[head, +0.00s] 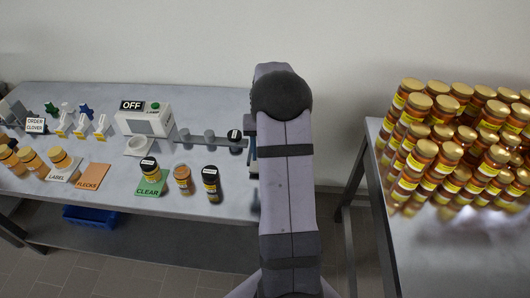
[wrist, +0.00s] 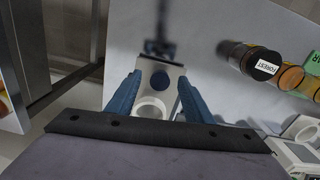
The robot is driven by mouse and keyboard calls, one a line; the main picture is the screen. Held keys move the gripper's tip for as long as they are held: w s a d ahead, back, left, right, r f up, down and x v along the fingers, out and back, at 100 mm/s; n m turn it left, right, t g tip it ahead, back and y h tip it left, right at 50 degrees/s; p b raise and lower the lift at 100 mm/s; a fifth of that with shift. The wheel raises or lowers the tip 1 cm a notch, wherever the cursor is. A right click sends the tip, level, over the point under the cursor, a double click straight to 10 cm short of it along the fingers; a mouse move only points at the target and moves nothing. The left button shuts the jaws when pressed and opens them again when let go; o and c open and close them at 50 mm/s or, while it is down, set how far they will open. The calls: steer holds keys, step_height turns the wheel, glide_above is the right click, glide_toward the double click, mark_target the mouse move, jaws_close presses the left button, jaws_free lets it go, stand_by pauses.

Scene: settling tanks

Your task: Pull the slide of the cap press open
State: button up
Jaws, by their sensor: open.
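My gripper (wrist: 158,92) is open, its two blue fingers pointing down over the table's right end. Between and beyond the fingers in the wrist view is a small pale fixture, apparently the cap press (wrist: 149,79), with a round white ring and a dark blue round part. A dark stem with a dark crosspiece (wrist: 160,46) extends from it toward the top of the picture. I cannot tell whether the fingers touch anything, or how far the slide is out. In the head view my arm hides most of the fixture and the gripper.
The table (head: 120,205) holds a jar with a FOREST cap (wrist: 258,65), also in the head view (head: 211,184), an amber jar (head: 182,179) and a jar on the CLEAR mat (head: 149,188). A white machine (head: 146,121) reads OFF. Stacked jars (head: 460,140) fill the right table.

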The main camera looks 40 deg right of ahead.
steer(key=w+r, duration=0.1)
steer(key=d+r, duration=0.1)
steer(key=r, duration=0.1)
steer(key=w+r, duration=0.1)
steer(key=shift+w+d+r, duration=0.15)
steer(key=shift+w+d, duration=0.2)
steer(key=shift+d, duration=0.05)
steer(key=shift+s+a+m, duration=0.4)
steer(key=shift+s, duration=0.15)
steer(key=shift+s+a, duration=0.15)
steer(key=shift+s, duration=0.05)
steer(key=shift+f+p, duration=1.3)
steer(key=shift+f, duration=2.4)
jaws_close()
